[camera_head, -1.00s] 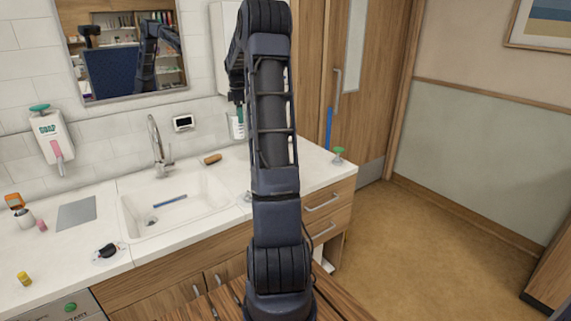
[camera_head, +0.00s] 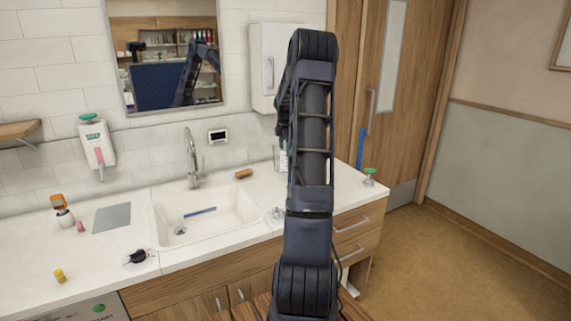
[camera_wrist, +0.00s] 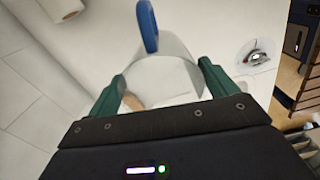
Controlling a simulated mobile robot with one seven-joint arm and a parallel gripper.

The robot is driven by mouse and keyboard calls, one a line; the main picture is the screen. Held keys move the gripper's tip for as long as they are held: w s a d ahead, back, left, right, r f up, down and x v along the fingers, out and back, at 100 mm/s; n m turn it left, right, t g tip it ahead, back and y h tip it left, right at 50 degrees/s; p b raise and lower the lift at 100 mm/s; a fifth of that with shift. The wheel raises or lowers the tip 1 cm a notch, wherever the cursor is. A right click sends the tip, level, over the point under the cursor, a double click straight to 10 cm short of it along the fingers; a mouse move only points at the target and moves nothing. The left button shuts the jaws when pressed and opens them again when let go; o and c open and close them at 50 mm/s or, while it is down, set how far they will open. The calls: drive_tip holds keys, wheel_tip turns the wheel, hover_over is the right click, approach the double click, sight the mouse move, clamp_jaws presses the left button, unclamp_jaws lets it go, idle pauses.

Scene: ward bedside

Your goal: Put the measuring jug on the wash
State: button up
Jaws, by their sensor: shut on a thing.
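My gripper (camera_wrist: 162,76) shows in the wrist view with its green fingers on either side of a clear, see-through jug (camera_wrist: 178,52) with a blue handle (camera_wrist: 148,26). It is shut on the jug and holds it over the white counter. In the head view my arm hides most of the gripper; a small clear part of the jug (camera_head: 283,160) shows at the arm's left side. The white sink basin (camera_head: 225,208) lies left of the arm, with a blue stick (camera_head: 200,212) in it.
A tap (camera_head: 191,155) stands behind the basin, with a brown brush (camera_head: 243,174) to its right. A grey plate (camera_head: 111,217), a small bottle (camera_head: 64,217), a yellow vial (camera_head: 60,275) and a black-knobbed item (camera_head: 136,257) are to the left. A green-topped item (camera_head: 370,176) stands at the right end.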

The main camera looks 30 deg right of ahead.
drive_tip(key=shift+f, duration=3.8)
drive_tip(key=shift+f, duration=0.15)
drive_tip(key=o, duration=1.1)
